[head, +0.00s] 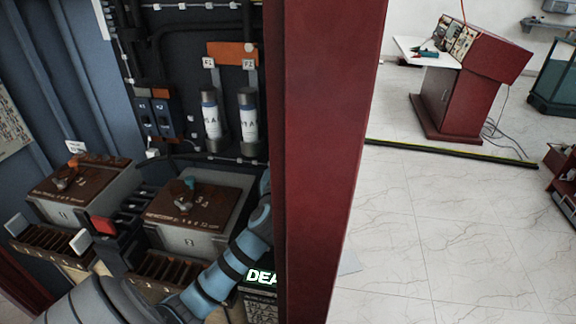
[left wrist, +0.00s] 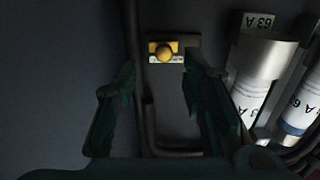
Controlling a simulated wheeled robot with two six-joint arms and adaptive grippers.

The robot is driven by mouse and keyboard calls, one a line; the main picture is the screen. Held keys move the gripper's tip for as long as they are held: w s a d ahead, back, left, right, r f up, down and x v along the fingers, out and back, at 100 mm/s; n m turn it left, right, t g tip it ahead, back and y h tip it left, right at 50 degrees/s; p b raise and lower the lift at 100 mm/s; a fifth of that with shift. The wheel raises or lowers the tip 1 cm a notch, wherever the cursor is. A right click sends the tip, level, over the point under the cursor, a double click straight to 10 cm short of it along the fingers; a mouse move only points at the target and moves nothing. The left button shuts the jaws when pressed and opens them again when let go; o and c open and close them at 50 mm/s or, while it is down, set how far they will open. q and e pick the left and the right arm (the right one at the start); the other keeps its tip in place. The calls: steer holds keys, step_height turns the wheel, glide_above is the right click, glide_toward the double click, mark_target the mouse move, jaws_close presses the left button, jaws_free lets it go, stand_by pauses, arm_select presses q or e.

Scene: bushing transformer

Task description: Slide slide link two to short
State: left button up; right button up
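My left gripper (left wrist: 165,95) is open and empty in the left wrist view, its two dark green fingers apart. A yellow round knob on a small plate (left wrist: 164,52) shows beyond and between the fingertips; I see no contact. In the head view my left arm rises from the bottom toward the red post, and its gripper is hidden. I cannot tell which part is slide link two. My right gripper is not in view.
Fuses labelled 63 A (head: 211,120) stand right of the blue blocks, and show close to the right finger (left wrist: 262,75). Two brown-topped boxes (head: 192,205) lie below. A red post (head: 325,160) edges the cabinet. Beyond are open tiled floor and a red console (head: 465,85).

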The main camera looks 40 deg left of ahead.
arm_select(q)
steer(key=v, duration=0.6)
steer(key=shift+s+d, duration=0.1)
steer(key=shift+s, duration=0.05)
